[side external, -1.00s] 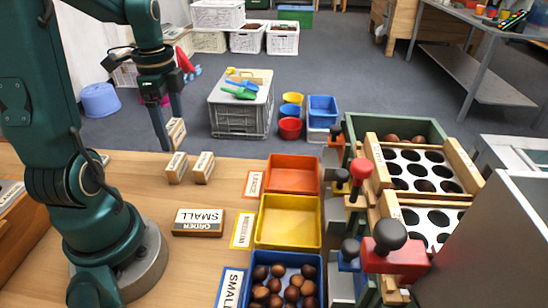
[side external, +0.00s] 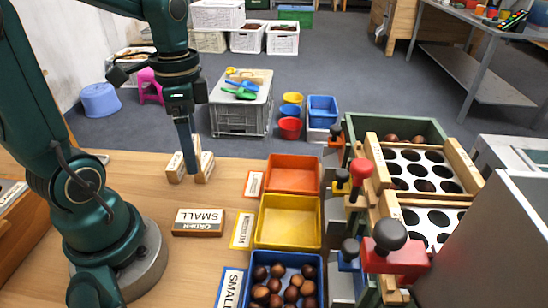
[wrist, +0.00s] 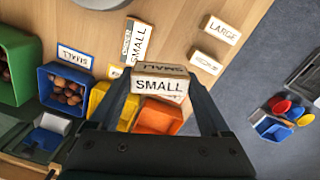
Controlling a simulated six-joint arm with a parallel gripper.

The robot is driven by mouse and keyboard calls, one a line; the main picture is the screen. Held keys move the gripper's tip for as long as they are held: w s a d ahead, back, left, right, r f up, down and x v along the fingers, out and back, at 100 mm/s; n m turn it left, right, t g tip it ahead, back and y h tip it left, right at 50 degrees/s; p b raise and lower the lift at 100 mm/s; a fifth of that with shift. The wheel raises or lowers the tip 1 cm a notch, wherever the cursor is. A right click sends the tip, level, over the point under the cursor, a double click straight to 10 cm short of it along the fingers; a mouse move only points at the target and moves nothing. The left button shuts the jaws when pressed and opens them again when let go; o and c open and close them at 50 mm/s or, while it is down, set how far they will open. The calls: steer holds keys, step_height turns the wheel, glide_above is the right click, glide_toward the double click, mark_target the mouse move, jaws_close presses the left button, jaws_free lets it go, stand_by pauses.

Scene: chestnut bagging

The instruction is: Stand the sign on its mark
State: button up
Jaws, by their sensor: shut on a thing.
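My gripper (side external: 190,150) is shut on a small wooden sign block with a white face reading SMALL (wrist: 158,86). The block sits crosswise between my fingertips in the wrist view. In the side view it is mostly hidden by my fingers, just behind two similar wooden blocks (side external: 176,167) (side external: 205,168); I cannot tell whether it touches the table. The wrist view shows those blocks reading LARGE (wrist: 222,30) and MEDIUM (wrist: 206,62), apart from the held one. A flat block reading ORDER SMALL (side external: 198,222) lies on the table. I cannot make out a separate mark.
Orange (side external: 293,160), yellow (side external: 262,222) and blue (side external: 252,303) bins stand to the right with label cards beside them; the blue one holds chestnuts. A rack with round holes (side external: 420,170) and coloured-knob levers is beyond them. The table between ORDER block and bins is narrow.

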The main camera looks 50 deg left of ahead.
steer(key=s+d+m, duration=0.1)
steer(key=d+m, duration=0.2)
steer(key=d, duration=0.4)
glide_above(231, 293)
steer(key=shift+m, duration=0.4)
step_height(231, 293, down, 7)
steer(key=shift+r, duration=0.2)
steer(key=shift+f, duration=1.95)
steer(key=shift+f, duration=0.1)
steer(key=o, duration=1.2)
steer(key=shift+c, duration=0.2)
